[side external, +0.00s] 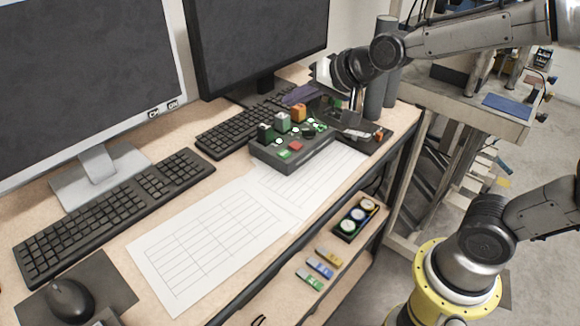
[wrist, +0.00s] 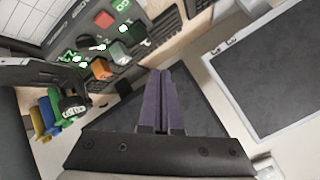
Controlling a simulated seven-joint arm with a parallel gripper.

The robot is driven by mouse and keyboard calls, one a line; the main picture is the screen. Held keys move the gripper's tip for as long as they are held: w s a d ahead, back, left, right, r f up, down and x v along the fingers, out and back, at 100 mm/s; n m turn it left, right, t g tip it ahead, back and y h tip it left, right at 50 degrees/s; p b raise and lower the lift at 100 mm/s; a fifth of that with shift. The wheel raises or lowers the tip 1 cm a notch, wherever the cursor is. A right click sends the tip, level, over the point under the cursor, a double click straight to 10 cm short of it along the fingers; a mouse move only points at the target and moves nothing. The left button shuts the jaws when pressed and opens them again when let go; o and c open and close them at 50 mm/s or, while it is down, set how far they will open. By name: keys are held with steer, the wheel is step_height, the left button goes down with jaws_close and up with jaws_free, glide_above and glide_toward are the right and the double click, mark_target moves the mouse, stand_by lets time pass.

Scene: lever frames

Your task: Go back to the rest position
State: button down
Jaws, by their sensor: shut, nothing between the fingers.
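My gripper (side external: 292,97) is over the back of the desk, just behind the control box (side external: 287,157). Its purple fingers (wrist: 161,76) are pressed together in the wrist view, with nothing between them. The box carries a dark green lever (side external: 265,131), a grey-green lever (side external: 282,122) and an orange lever (side external: 299,112). These levers also show in the wrist view, with the orange one (wrist: 101,68) nearest the fingers' left. The fingers look apart from the levers. A red button (side external: 296,146) and a green button (side external: 284,154) are on the box's front part.
Two monitors (side external: 95,75) and keyboards (side external: 115,205) fill the back and left of the desk. Printed sheets (side external: 205,245) lie in front of the box. Dark cylinders (side external: 376,95) stand behind my wrist. A shelf below the desk (side external: 345,255) holds small items.

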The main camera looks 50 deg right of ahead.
steer(key=s+d+r+n+g, duration=0.1)
steer(key=s+r+n, duration=0.25)
steer(key=s, duration=0.95)
steer(key=s+d+f+n+g+h, duration=0.1)
steer(key=s+f+n+g, duration=0.2)
steer(key=s+f, duration=0.3)
steer(key=s+n, duration=0.1)
steer(key=s, duration=0.4)
steer(key=shift+d+g, duration=0.2)
steer(key=shift+g, duration=0.2)
